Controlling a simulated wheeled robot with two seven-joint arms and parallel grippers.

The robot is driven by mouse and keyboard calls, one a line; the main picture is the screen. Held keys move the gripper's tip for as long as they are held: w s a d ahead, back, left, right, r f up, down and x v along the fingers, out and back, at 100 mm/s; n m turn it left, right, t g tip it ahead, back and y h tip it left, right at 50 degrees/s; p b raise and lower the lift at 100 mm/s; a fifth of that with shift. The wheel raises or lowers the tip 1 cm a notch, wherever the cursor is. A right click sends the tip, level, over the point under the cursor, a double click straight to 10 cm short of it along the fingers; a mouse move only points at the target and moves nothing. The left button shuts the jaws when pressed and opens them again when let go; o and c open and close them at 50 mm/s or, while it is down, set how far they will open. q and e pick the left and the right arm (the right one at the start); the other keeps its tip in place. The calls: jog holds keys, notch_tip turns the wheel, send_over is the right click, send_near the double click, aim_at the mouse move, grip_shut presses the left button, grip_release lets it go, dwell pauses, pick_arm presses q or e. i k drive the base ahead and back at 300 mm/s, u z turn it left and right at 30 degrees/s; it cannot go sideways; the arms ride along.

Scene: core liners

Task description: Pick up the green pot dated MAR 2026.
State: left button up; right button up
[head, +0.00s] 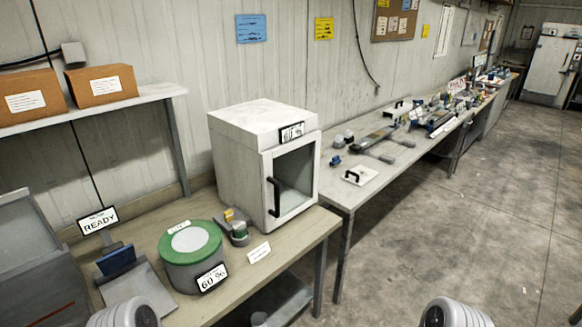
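No date reading MAR 2026 can be read in the head view. A grey round tub with a green rim (190,242) and a pale top disc stands on the near bench, with a "60 %" tag on its front. Just right of it is a small dark holder with green and yellowish pieces (236,226); I cannot tell whether a pot is among them. Parts of both my arms show at the bottom edge. Neither gripper shows.
A white cabinet with a glass door (265,165) stands behind the small holder. A "READY" sign (98,221) and a blue item (116,260) are left of the tub. A long bench (340,190) with tools runs back right. The floor (440,230) beside it is clear.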

aim_at(239, 227)
jog(key=z, duration=0.9)
jog(key=i, duration=1.1)
jog(key=u, duration=1.05)
